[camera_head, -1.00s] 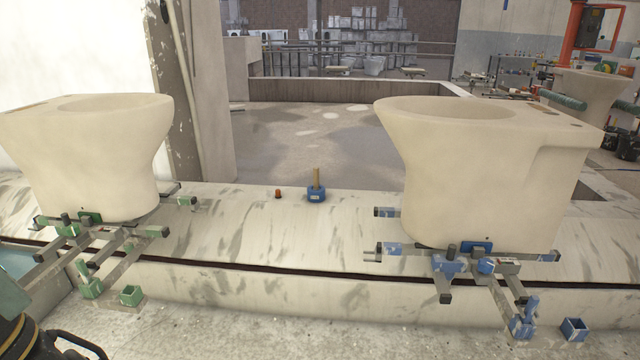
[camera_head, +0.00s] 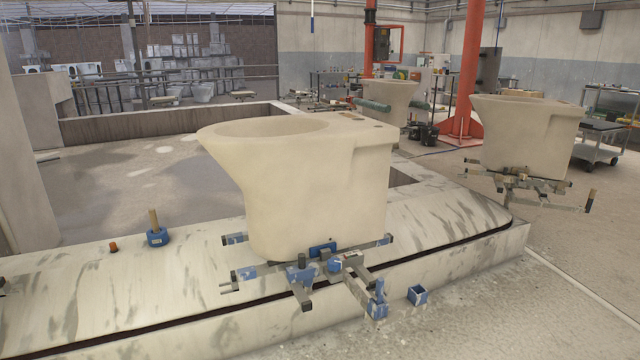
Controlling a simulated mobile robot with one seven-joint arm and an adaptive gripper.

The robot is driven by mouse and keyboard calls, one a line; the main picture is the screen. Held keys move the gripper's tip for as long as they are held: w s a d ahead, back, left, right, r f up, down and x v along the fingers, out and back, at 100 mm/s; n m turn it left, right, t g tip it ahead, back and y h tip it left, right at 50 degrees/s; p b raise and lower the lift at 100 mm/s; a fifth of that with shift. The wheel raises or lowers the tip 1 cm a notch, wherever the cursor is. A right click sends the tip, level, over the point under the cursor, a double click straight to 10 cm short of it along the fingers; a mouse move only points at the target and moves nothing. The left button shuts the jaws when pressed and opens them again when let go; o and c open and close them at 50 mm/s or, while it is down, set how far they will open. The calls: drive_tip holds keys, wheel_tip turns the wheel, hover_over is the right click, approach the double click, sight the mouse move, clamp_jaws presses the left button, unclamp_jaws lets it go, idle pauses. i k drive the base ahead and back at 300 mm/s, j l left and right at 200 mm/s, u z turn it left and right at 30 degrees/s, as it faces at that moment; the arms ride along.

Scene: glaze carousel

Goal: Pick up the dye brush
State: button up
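A blue pot (camera_head: 158,238) with a pale label stands on the pale streaked ledge, left of the middle toilet bowl. An upright wooden handle (camera_head: 154,219) sticks out of its top; it looks like the dye brush, but its lower end is hidden in the pot. A small orange-red object (camera_head: 113,247) sits on the ledge just left of the pot.
A cream toilet bowl (camera_head: 300,180) rests on a metal carrier with blue clamps (camera_head: 302,275) on the ledge (camera_head: 130,290). Another bowl (camera_head: 525,135) stands at right. Open floor (camera_head: 540,310) lies front right.

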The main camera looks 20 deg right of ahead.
sight(154, 221)
drive_tip(key=i+j+u, duration=0.25)
drive_tip(key=i, duration=1.3)
drive_tip(key=i+l+u, duration=0.3)
drive_tip(key=i, duration=1.2)
